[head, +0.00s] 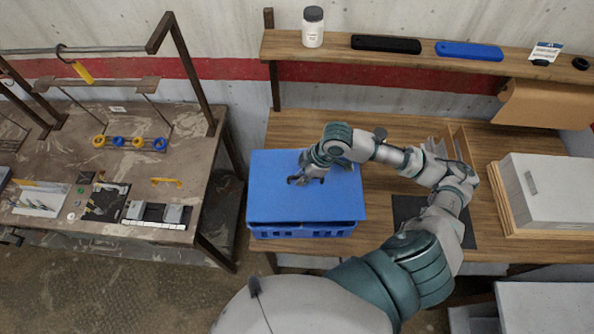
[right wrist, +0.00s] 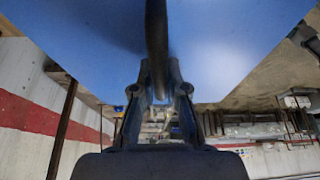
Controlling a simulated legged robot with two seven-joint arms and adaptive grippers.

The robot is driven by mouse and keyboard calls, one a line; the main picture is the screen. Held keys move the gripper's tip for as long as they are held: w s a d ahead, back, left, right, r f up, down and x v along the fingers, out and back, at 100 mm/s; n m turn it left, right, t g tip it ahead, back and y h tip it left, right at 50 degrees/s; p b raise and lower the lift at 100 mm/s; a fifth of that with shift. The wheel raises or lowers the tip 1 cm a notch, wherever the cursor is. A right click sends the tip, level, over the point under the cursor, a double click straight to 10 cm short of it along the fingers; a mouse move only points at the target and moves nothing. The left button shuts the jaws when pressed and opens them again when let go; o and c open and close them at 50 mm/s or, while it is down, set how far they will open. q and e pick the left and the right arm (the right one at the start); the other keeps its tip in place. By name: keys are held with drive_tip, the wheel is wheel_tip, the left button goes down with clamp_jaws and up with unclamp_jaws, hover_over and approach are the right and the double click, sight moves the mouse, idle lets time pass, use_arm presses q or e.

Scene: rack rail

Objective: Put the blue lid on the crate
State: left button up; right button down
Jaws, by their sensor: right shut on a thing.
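The blue lid (head: 277,198) is a flat panel over the blue crate (head: 300,231) at the left end of the wooden bench. A thin dark line shows between the lid's front edge and the crate's rim; I cannot tell whether they touch. The lid hides the crate's inside. My right gripper (head: 306,179) is over the middle of the lid, shut on its dark handle. In the right wrist view the handle (right wrist: 157,40) runs between the fingers, with the lid's blue surface (right wrist: 80,25) filling the top. My left gripper is not in view.
A grey box (head: 550,190) in a wooden tray stands at the bench's right. A dark mat (head: 405,207) lies under my right arm. A shelf (head: 400,62) above holds a white bottle (head: 313,27) and flat cases. A cluttered table (head: 110,170) stands left, across a gap.

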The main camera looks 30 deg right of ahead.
drive_tip(key=shift+w+d+f+b, duration=0.1)
drive_tip(key=shift+w+f+b, duration=0.05)
drive_tip(key=shift+f+b, duration=0.35)
drive_tip(key=shift+w+d+f+b, duration=0.15)
drive_tip(key=shift+f+b, duration=0.2)
drive_tip(key=shift+f, duration=0.25)
drive_tip(key=b+x, duration=0.3)
drive_tip(key=shift+a, duration=0.35)
drive_tip(key=shift+s+f, duration=0.15)
drive_tip(key=shift+f, duration=0.1)
drive_tip(key=shift+d+f+b, duration=0.35)
drive_tip(key=shift+d+f, duration=0.25)
drive_tip(key=shift+f, duration=0.15)
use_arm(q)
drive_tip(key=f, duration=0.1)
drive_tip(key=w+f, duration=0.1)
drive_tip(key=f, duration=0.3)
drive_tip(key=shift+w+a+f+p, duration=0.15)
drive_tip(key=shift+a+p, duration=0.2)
use_arm(e)
drive_tip(key=shift+a+r, duration=0.15)
drive_tip(key=shift+a, duration=0.3)
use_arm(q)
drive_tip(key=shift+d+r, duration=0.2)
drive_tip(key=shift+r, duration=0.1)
use_arm(e)
drive_tip(key=shift+d, duration=0.2)
